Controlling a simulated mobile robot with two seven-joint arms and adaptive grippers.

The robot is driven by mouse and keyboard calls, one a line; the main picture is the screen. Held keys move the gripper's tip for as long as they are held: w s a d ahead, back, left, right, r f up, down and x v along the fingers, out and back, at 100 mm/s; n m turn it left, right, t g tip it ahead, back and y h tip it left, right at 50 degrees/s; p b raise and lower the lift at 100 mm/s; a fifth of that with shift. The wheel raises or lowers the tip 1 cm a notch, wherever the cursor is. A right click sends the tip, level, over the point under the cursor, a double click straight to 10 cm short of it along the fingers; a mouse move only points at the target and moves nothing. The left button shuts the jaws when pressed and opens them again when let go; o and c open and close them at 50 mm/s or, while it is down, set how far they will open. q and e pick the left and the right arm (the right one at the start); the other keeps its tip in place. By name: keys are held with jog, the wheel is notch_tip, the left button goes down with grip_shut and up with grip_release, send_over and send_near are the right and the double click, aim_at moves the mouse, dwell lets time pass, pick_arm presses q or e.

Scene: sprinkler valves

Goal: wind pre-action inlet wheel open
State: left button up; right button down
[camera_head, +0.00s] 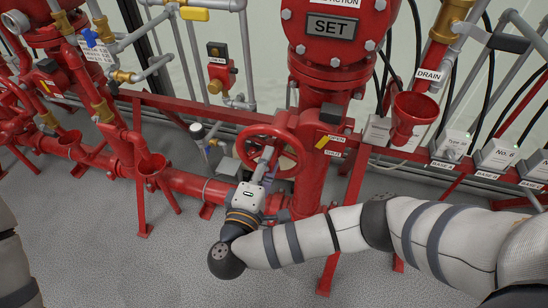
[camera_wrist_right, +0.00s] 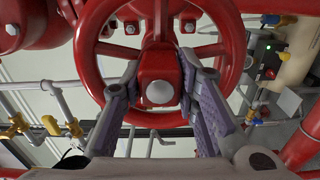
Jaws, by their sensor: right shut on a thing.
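The red inlet handwheel (camera_head: 262,131) sits on the red pipework below the big SET valve body. In the right wrist view its rim (camera_wrist_right: 92,55) fills the upper middle, with a red hub (camera_wrist_right: 158,72) and a pale round cap at its centre. My right gripper (camera_head: 265,160) reaches the wheel from the front. In the wrist view the gripper (camera_wrist_right: 158,78) has one purple-grey finger on each side of the hub and is shut on the wheel. The exact finger contacts are partly hidden. My left gripper is out of view; only part of my left arm shows at the left edge.
OPEN and SHUT labels (camera_head: 334,147) with a yellow pointer (camera_head: 322,142) are right of the wheel. A red drain funnel (camera_head: 413,112) is farther right, another funnel (camera_head: 152,165) left. A red horizontal rail (camera_head: 190,110) runs behind. Grey floor (camera_head: 90,250) in front is clear.

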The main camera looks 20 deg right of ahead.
jog(key=c, duration=1.3)
grip_release()
